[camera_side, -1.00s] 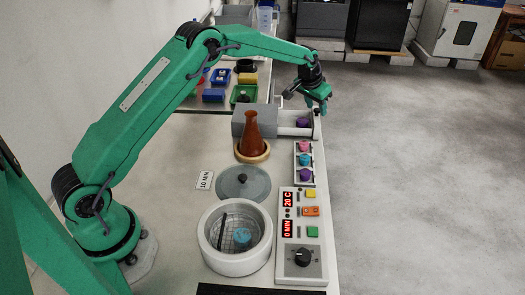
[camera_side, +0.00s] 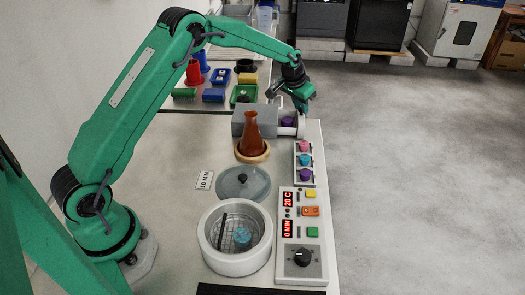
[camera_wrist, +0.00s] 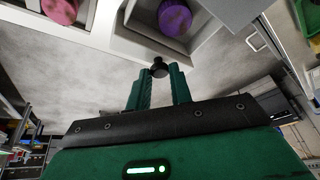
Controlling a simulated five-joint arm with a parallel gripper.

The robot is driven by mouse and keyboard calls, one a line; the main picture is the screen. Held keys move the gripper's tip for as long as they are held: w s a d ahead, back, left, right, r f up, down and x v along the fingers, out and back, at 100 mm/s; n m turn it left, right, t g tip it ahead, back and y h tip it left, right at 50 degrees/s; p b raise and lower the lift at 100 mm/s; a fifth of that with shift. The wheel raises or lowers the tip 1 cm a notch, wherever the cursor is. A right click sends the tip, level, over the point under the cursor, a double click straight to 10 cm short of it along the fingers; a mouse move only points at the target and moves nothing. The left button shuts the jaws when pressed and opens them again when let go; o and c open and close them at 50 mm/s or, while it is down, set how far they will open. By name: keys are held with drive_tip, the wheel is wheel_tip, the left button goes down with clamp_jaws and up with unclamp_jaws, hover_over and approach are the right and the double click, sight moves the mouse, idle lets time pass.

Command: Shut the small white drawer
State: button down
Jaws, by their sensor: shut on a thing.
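The small white drawer (camera_side: 301,123) sticks partly out of the right side of a grey box (camera_side: 240,123) in the side view. A purple piece (camera_side: 288,121) lies in it, and the piece also shows in the wrist view (camera_wrist: 174,17). My gripper (camera_side: 303,110) is at the drawer's outer end. In the wrist view my gripper (camera_wrist: 158,78) is shut on the drawer's black knob (camera_wrist: 159,67), with a finger on either side. The drawer's front wall (camera_wrist: 136,46) shows just beyond the knob.
A rack (camera_side: 296,164) with pink, blue and purple pieces stands near the drawer. A brown flask (camera_side: 253,135) stands beside the grey box. A round oven (camera_side: 215,255), its loose lid (camera_side: 232,184) and a control panel (camera_side: 302,275) are nearer. The floor at right is clear.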

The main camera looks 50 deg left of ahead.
drive_tip(key=s+a, duration=0.4)
drive_tip(key=a, duration=0.1)
drive_tip(key=shift+s+a, duration=0.1)
drive_tip(key=shift+s, duration=0.25)
drive_tip(key=c, duration=1.3)
unclamp_jaws()
drive_tip(key=shift+s, duration=0.1)
drive_tip(key=shift+o, duration=0.2)
drive_tip(key=shift+r, duration=0.15)
drive_tip(key=shift+r, duration=0.15)
drive_tip(key=v, duration=0.7)
drive_tip(key=shift+d, duration=0.25)
drive_tip(key=shift+s+r, duration=0.15)
